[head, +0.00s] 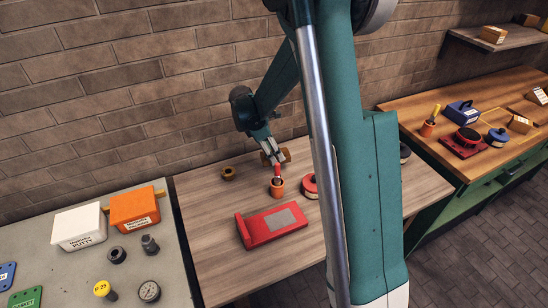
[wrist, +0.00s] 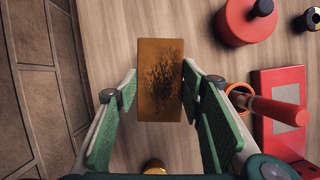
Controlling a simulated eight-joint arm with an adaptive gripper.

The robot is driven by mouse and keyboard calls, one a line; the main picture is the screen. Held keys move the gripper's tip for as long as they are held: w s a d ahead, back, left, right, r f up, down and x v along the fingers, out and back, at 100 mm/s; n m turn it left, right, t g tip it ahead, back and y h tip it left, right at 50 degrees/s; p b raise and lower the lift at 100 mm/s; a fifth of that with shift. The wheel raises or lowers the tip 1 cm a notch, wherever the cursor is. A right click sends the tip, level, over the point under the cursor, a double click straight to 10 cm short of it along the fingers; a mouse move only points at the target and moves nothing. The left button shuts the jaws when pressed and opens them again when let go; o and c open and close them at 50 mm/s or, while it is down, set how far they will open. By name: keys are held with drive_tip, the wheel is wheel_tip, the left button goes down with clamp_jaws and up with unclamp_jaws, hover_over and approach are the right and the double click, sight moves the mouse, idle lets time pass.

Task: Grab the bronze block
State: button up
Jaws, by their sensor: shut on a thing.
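The bronze block (wrist: 160,80) is a brownish, dark-speckled rectangular piece in the middle of the wrist view. My gripper (wrist: 158,92) has its two green-padded fingers on either side of the block, shut on it. In the head view, the gripper (head: 273,153) is over the far edge of the wooden table, behind the orange cup, and a small brown part of the block (head: 285,155) shows beside the fingers. The fingers hide much of it there. I cannot tell how far the block is above the table.
The brick wall (head: 160,95) rises close behind. The table's left front is clear.

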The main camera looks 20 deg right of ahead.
drive_tip(key=shift+r, duration=1.8)
